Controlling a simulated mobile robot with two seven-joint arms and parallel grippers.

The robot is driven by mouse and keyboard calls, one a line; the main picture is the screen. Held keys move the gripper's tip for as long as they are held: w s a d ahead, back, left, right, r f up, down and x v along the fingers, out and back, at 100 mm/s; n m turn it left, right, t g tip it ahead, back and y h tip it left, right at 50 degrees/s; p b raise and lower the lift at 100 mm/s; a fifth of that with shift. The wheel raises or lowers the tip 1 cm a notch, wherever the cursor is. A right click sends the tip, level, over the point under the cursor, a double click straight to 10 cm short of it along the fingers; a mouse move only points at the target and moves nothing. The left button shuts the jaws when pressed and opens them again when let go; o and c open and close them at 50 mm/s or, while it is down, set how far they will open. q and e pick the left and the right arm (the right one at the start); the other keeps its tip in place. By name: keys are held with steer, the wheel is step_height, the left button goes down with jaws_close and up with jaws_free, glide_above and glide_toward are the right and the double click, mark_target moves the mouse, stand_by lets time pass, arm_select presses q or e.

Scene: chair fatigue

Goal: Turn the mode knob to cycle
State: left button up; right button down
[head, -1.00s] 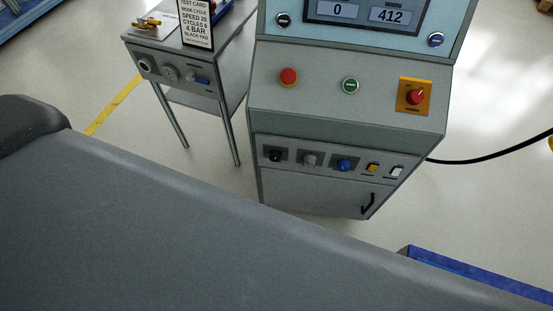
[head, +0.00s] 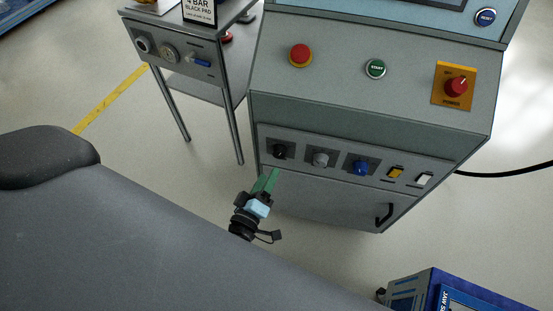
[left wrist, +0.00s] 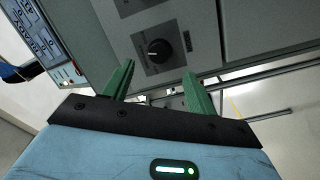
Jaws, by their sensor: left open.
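A row of three knobs sits on the lower front panel of the console: a black knob (head: 280,151), a grey knob (head: 320,159) and a blue knob (head: 360,167). Their labels are too small to read, so I cannot tell which is the mode knob. The left wrist view shows a black knob (left wrist: 158,50) with a white pointer line on a dark square plate. My left gripper (head: 267,176) is open and empty, its green fingers just below and left of the black knob. In the left wrist view the gripper's fingers (left wrist: 160,76) stand apart below the knob, not touching it.
Yellow and white switches (head: 395,173) are right of the knobs; a door handle (head: 384,214) is below. The sloped panel above holds a red button (head: 300,55), a green start button (head: 376,69) and a red rotary switch (head: 456,87). A side cart (head: 180,55) stands left.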

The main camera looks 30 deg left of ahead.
mark_target(278, 156)
arm_select(q)
steer(key=w, duration=0.7)
steer(key=shift+a, duration=0.15)
steer(key=c, duration=1)
